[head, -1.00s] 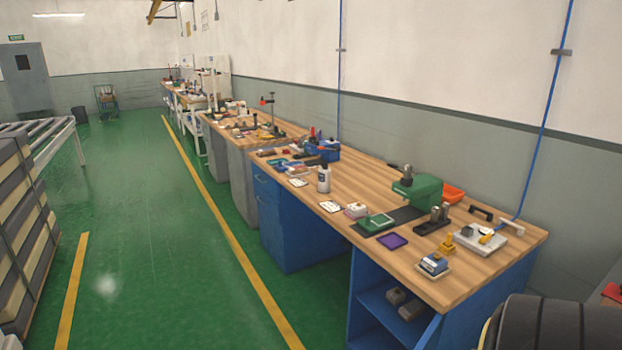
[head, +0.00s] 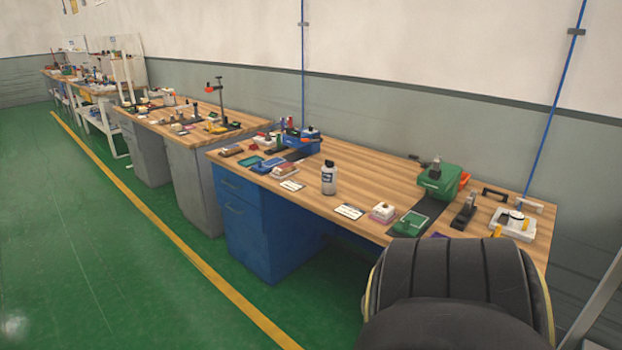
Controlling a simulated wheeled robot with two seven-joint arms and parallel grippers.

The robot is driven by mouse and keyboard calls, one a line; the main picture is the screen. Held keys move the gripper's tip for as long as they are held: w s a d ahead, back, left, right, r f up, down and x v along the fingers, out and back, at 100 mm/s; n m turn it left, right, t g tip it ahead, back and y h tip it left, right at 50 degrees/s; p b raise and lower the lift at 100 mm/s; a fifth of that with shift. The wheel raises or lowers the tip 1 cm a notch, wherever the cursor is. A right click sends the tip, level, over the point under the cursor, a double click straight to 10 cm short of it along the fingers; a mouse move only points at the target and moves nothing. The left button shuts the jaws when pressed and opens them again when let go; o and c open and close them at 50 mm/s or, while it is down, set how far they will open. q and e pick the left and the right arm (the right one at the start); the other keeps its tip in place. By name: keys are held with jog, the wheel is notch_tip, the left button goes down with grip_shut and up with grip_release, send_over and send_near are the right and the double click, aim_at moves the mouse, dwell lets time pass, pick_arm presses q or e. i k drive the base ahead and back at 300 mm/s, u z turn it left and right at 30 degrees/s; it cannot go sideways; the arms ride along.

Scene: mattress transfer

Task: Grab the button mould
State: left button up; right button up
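I cannot tell for sure which item is the button mould. A small green flat tray-like piece (head: 410,223) lies on a dark mat near the front edge of the wooden workbench (head: 375,180). A green machine (head: 439,181) stands behind it at the mat's far end. A pinkish-white block (head: 383,212) and a white card (head: 349,211) lie to its left. A teal tray (head: 249,161) and a blue tray (head: 268,166) lie at the bench's left end. Neither gripper is in view. A large dark rounded part, likely my arm, hides the bench's near right front.
A white device (head: 513,224) and a dark clamp-like tool (head: 464,211) stand at the right end. Blue drawers (head: 240,215) are under the bench. The green floor (head: 110,260) at left is clear.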

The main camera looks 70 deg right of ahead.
aim_at(328, 176)
jog(key=z, duration=1.55)
